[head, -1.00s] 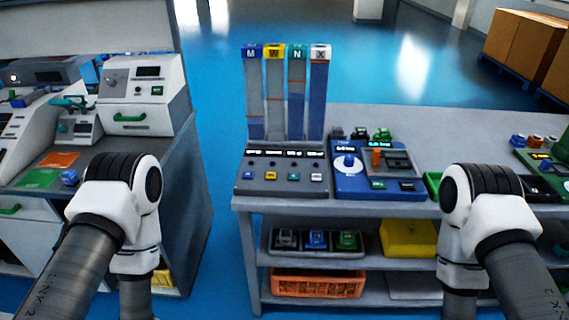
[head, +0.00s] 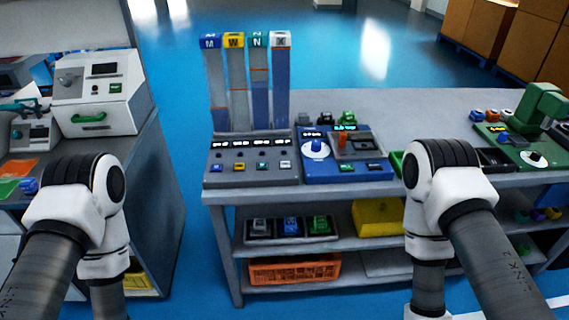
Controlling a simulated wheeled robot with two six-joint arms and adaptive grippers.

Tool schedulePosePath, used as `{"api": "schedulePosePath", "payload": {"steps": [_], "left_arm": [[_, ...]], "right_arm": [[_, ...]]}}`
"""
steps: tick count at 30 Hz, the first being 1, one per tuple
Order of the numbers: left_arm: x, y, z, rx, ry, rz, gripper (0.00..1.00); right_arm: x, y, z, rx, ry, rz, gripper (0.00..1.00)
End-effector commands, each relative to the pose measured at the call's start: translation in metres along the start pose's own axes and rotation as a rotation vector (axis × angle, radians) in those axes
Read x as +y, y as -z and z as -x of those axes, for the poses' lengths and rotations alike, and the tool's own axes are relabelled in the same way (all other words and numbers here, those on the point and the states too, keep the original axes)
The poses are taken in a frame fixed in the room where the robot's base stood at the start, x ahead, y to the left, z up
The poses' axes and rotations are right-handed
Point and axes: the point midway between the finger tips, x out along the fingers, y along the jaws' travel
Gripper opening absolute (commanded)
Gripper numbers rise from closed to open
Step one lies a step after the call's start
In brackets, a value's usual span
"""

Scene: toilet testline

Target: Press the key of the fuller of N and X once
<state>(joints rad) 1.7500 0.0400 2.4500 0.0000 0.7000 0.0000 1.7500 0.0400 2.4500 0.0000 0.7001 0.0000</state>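The grey console (head: 222,179) stands on the bench with a row of small lit displays and a row of small keys. Behind it rise tall columns topped with letter blocks. The N column (head: 260,105) has a teal top and is blue over about its lower half. The X column (head: 281,95) has a white top and is blue almost to the top, so X looks fuller. The teal key (head: 262,166) and the white key (head: 285,166) sit at the right of the key row. Both my arms show at the bottom; both grippers are outside the view.
Other columns (head: 211,90) stand left of N. A blue device with a dial (head: 315,148) sits right of the console. A green machine (head: 542,105) stands far right. The shelf below holds an orange crate (head: 295,271) and a yellow box (head: 377,217). A blue-floored gap separates the left bench.

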Motion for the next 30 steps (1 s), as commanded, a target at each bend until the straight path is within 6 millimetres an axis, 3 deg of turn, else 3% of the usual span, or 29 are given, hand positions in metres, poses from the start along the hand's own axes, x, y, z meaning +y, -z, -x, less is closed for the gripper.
{"api": "schedulePosePath", "payload": {"steps": [4, 7, 8, 30], "left_arm": [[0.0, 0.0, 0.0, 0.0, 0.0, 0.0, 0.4], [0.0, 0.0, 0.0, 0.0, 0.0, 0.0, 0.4], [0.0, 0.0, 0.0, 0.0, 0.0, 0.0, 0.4], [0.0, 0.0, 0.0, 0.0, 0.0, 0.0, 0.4]], "right_arm": [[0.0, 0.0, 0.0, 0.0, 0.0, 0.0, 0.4], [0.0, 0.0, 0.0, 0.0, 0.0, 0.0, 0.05], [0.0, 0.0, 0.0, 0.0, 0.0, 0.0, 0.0], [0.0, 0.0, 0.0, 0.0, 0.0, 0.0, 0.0]]}}
